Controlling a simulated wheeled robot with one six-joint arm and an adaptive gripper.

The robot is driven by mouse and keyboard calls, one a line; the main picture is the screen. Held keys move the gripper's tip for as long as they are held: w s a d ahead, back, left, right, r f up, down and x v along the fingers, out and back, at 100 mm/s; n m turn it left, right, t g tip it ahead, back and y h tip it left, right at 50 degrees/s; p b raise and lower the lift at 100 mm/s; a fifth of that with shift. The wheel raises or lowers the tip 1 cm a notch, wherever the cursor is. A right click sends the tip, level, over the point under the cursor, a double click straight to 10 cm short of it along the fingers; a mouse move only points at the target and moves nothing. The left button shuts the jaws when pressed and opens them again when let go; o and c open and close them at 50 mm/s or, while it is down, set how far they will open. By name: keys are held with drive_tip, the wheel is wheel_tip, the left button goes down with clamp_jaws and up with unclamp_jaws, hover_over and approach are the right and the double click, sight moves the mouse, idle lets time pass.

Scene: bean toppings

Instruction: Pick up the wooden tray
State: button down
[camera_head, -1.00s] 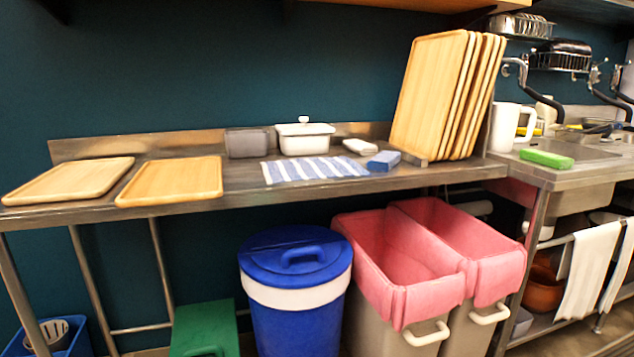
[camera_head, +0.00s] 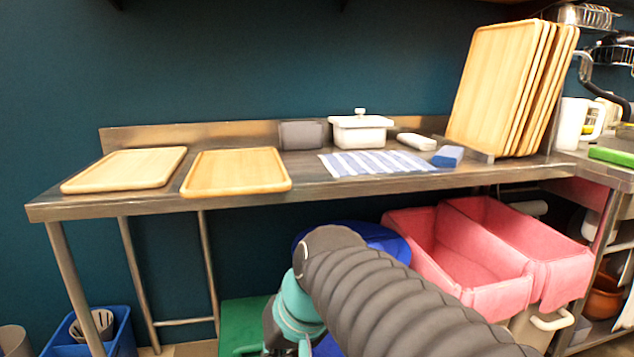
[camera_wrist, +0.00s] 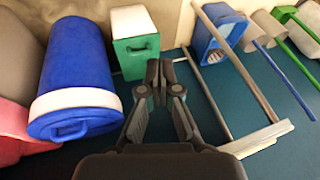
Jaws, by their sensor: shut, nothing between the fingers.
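Two wooden trays lie flat on the steel table: one at the far left (camera_head: 125,169) and one beside it to the right (camera_head: 236,171). Several more wooden trays (camera_head: 497,88) stand upright in a rack at the table's right end. My gripper (camera_wrist: 166,66) is shut and empty in the wrist view, with the floor bins beyond it. In the head view my arm reaches in from the bottom, below the table's front edge. The gripper's fingers cannot be made out there. No tray is clearly recognisable in the wrist view.
The steel table (camera_head: 330,185) also carries a striped cloth (camera_head: 378,163), a white lidded pot (camera_head: 360,131), a grey container (camera_head: 301,134) and a blue block (camera_head: 448,156). Pink-lined bins (camera_head: 470,250), a blue bin (camera_wrist: 78,75) and a green box (camera_wrist: 135,42) stand below.

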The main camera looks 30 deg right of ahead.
drive_tip(key=w+d+r+m+t+y+b, duration=0.1)
drive_tip(key=w+d+r+m+y+b, duration=0.2)
drive_tip(key=w, duration=0.8)
drive_tip(key=m+t+y+b, duration=0.35)
drive_tip(key=t+y, duration=0.25)
drive_tip(key=t, duration=0.2)
approach(303, 184)
drive_tip(key=r, duration=0.1)
drive_tip(key=shift+w+a+r+m, duration=0.1)
drive_tip(key=shift+w+r+m, duration=0.15)
drive_tip(key=shift+m, duration=0.2)
drive_tip(key=x, duration=0.9)
drive_tip(key=shift+w+a+r, duration=0.15)
drive_tip(key=shift+a+r, duration=0.05)
